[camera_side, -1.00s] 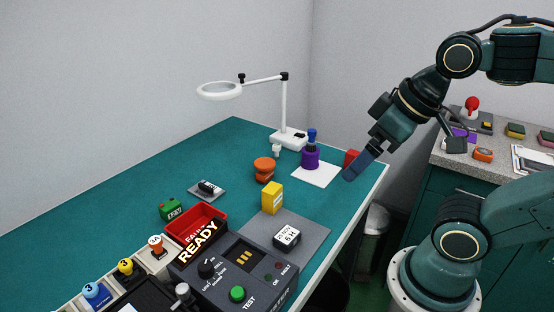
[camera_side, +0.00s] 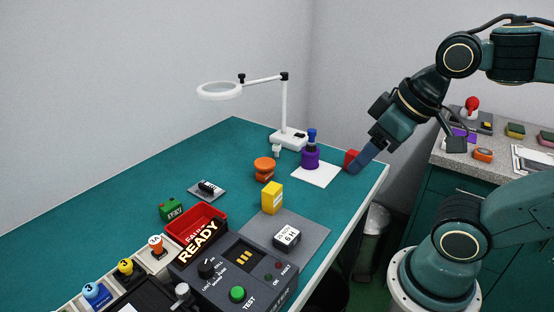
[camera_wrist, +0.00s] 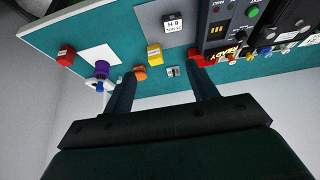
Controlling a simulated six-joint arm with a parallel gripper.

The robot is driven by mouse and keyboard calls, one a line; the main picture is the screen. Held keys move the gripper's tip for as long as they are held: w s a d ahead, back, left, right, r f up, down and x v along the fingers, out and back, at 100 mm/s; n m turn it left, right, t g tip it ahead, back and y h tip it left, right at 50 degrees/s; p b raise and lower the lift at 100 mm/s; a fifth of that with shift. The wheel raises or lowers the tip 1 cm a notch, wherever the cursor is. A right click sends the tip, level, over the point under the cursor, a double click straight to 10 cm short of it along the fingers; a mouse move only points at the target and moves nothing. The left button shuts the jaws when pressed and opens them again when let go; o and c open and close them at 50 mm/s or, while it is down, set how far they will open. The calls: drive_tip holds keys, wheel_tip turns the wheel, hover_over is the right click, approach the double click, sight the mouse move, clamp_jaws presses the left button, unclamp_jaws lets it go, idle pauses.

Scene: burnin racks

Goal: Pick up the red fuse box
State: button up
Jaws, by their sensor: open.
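The red fuse box (camera_side: 351,158) stands on the teal bench near its right edge, beside the white sheet. In the wrist view the red fuse box (camera_wrist: 66,56) is at the upper left, well outside the left finger. My gripper (camera_side: 358,167) points down and left beside the box in the side view, its fingers partly overlapping the box's outline. Whether they touch is not clear there. In the wrist view my gripper (camera_wrist: 160,68) has its two fingers wide apart with nothing held between them.
A purple cylinder (camera_side: 310,159) with a blue top stands on the white sheet (camera_side: 322,178). A magnifier lamp (camera_side: 284,110) rises behind. An orange knob-shaped part (camera_side: 264,166) and a yellow box (camera_side: 272,197) stand farther left. The test console (camera_side: 225,265) fills the front.

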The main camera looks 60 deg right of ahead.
drive_tip(key=n+g, duration=0.6)
drive_tip(key=n, duration=1)
hover_over(353, 152)
wheel_tip(353, 152, down, 10)
drive_tip(key=shift+d+f+n, duration=0.2)
drive_tip(key=shift+n, duration=0.2)
drive_tip(key=shift+f, duration=0.1)
drive_tip(key=shift+a+f, duration=0.1)
drive_tip(key=shift+f, duration=4.15)
